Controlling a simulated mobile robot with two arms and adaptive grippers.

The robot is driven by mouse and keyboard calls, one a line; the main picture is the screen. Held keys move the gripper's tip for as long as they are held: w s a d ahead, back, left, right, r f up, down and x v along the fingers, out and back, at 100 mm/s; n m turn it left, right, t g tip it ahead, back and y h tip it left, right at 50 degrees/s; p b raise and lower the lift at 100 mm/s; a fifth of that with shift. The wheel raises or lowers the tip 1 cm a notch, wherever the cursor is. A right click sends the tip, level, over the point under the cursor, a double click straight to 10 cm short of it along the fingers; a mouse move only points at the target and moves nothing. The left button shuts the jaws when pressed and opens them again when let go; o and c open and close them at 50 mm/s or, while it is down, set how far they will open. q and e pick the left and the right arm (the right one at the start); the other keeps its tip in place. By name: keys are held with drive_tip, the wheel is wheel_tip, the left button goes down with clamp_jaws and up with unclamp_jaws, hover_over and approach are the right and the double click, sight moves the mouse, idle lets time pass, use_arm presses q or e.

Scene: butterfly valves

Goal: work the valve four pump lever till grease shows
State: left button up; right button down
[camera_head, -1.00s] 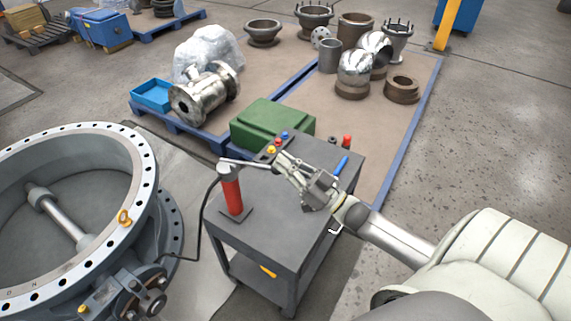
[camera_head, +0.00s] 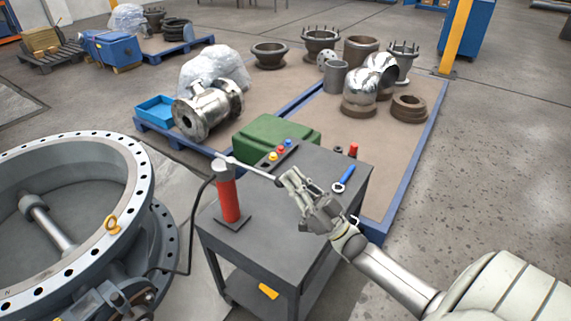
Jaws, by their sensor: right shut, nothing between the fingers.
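A red grease pump (camera_head: 229,201) stands upright on the grey cart (camera_head: 285,224). A black hose (camera_head: 191,226) runs from the pump toward the large grey butterfly valve (camera_head: 128,190) at the left. No grease can be made out, as the valve's lower fittings are small and partly cut off. My left gripper is out of view.
A green case (camera_head: 258,140) stands behind. Pallets with metal fittings lie beyond. The floor at right is open.

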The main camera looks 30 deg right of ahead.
use_arm(q)
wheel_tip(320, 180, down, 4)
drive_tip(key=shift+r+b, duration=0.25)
drive_tip(key=shift+b, duration=1)
use_arm(e)
drive_tip(key=f, duration=0.3)
drive_tip(key=shift+s+f, duration=0.2)
drive_tip(key=shift+f, duration=0.15)
drive_tip(key=shift+f, duration=0.1)
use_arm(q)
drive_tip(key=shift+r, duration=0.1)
